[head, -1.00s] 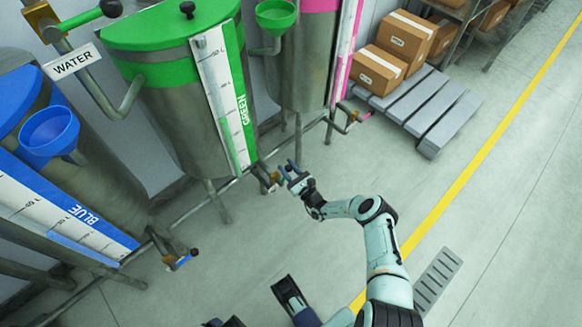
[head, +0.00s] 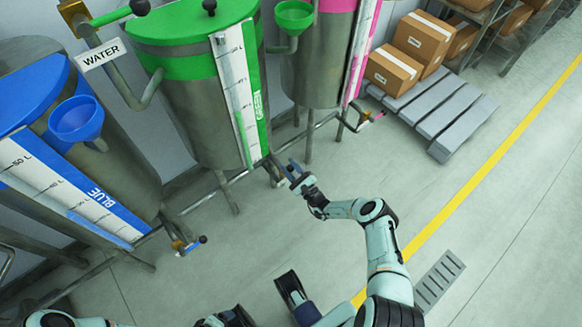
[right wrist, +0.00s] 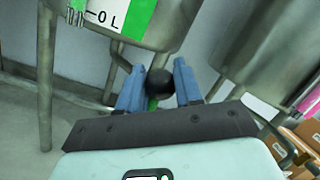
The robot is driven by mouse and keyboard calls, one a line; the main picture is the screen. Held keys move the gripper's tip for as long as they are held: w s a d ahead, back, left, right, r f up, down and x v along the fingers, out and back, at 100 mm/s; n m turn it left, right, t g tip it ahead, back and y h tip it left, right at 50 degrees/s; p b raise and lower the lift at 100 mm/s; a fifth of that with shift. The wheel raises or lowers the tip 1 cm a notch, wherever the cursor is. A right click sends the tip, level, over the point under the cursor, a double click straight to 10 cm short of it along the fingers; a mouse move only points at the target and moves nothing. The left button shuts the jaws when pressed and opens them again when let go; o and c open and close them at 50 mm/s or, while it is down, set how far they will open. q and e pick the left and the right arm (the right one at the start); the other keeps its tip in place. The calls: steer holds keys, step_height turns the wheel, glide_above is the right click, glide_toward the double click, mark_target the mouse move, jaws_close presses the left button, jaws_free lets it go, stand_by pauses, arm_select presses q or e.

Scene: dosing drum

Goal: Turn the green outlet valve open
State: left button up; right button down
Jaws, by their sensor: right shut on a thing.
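The green drum (head: 190,105) stands at the back, with a green lid and a white scale marked GREEN. Its outlet valve sits low at the front, mostly hidden by my gripper in the head view. My right gripper (head: 292,174) is at this outlet. In the right wrist view, the black knob (right wrist: 158,83) of the valve handle is between the two blue fingers of my right gripper (right wrist: 158,88). A bit of green handle (right wrist: 152,104) shows below the knob. The fingers are shut on the handle.
The blue drum (head: 120,165) stands left, its own valve (head: 185,245) low in front. A drum with pink markings (head: 310,75) stands right of the green one. Pipes and legs run along the drums' feet. A pallet (head: 440,115) with boxes is at right. The floor in front is clear.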

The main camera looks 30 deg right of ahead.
steer(key=shift+s+d+f, duration=0.1)
steer(key=shift+s+f, duration=0.05)
steer(key=shift+f, duration=0.1)
steer(key=c, duration=0.9)
jaws_free()
steer(key=shift+o, duration=0.6)
steer(key=shift+r, duration=0.1)
arm_select(q)
steer(key=shift+g+h, duration=0.3)
steer(key=shift+g, duration=0.3)
steer(key=s+r+p, duration=0.1)
steer(key=s+d+r+p, duration=0.1)
steer(key=s+r, duration=0.1)
steer(key=shift+s+d, duration=0.15)
steer(key=shift+d, duration=0.05)
arm_select(e)
steer(key=v, duration=1.3)
steer(key=shift+s, duration=0.15)
